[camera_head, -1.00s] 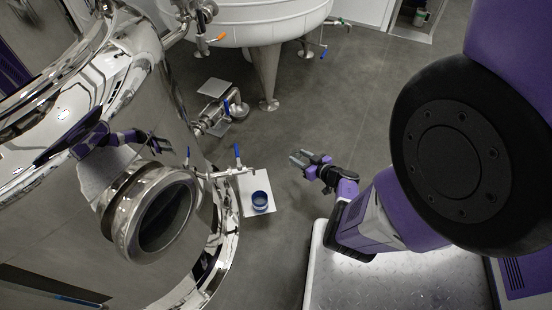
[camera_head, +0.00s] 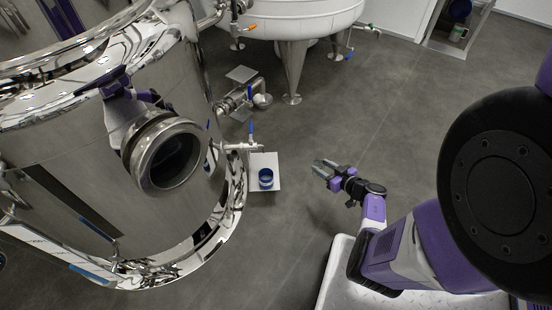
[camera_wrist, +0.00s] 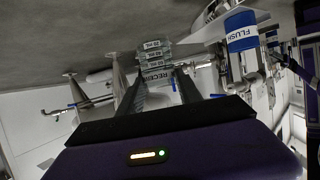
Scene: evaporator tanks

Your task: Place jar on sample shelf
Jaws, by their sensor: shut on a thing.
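My gripper (camera_wrist: 158,73) is shut on a clear jar (camera_wrist: 155,49) in the wrist view. The jar has several graduation labels and a larger label that begins "RECE", partly hidden. In the head view my gripper (camera_head: 325,169) hangs over open floor, right of the tank; the jar is hard to make out there. A shelf-like cabinet (camera_head: 440,46) stands at the top right, holding a small jar-like thing with a green and white band (camera_head: 457,33). I cannot tell whether it is the sample shelf.
A steel tank (camera_head: 75,160) with a round port fills the left. A blue cup (camera_head: 266,178) sits on a white plate (camera_head: 262,161) below a valve; a "FLUSH" container (camera_wrist: 241,35) shows in the wrist view. A white tank (camera_head: 290,15) on legs stands behind. Floor between is clear.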

